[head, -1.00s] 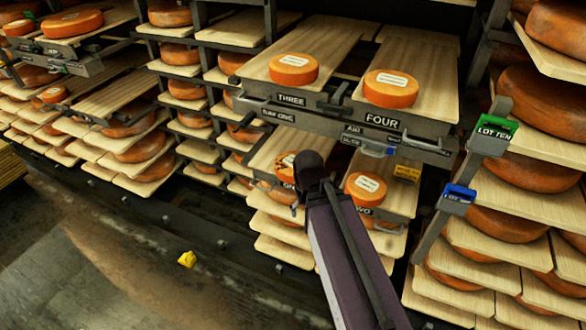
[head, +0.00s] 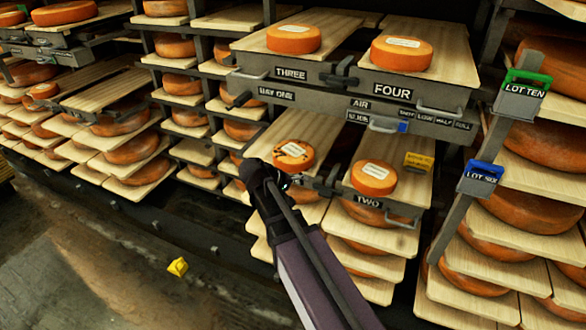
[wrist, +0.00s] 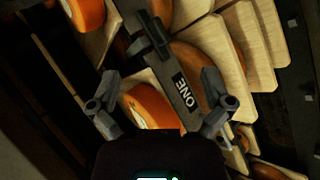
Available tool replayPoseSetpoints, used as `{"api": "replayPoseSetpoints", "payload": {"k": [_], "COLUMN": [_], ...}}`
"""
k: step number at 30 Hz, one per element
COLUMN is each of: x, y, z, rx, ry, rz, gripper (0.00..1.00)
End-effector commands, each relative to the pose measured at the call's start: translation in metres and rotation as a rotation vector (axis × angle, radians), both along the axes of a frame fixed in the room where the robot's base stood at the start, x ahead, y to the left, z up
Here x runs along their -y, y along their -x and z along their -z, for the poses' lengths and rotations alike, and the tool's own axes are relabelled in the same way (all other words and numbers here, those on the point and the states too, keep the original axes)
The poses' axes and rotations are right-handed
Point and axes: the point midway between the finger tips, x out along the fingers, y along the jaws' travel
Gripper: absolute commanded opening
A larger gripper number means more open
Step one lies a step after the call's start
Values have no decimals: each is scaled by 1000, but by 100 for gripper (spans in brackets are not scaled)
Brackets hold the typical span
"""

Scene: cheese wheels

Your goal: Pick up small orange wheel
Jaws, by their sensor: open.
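Several small orange wheels with white labels sit on pull-out boards. One is on the lower left board (head: 306,128); this wheel (head: 293,155) has dark marks on top. Others are on the boards marked TWO (head: 373,178), THREE (head: 293,39) and FOUR (head: 402,54). My gripper (head: 284,183) is just in front of and below the marked wheel in the head view. In the wrist view my gripper (wrist: 158,105) is open and empty, with an orange wheel (wrist: 150,108) showing between its fingers beside the ONE label (wrist: 185,91). Whether they touch cannot be told.
Dark metal fronts with handles (head: 440,107) hang over the lower boards. Posts with a green LOT TEN tag (head: 525,90) and a blue tag (head: 481,178) stand right. A yellow object (head: 177,267) lies on the open floor at left.

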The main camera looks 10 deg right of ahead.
Motion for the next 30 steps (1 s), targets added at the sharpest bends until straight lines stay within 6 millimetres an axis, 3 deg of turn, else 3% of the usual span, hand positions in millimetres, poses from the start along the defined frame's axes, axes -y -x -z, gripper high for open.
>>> {"api": "replayPoseSetpoints", "payload": {"k": [1,3,11,18,24,30], "x": [-7,-13,-44,-84,-111,-122], "y": [-11,-22,-59,-87,-99,-102], "z": [15,19,31,36,34,31], "rx": [11,29,101,175,223,242], "ry": [43,106,337,538,654,699], "rz": [-17,-36,-109,-172,-206,-219], "gripper": [100,100,100,100,100,100]}}
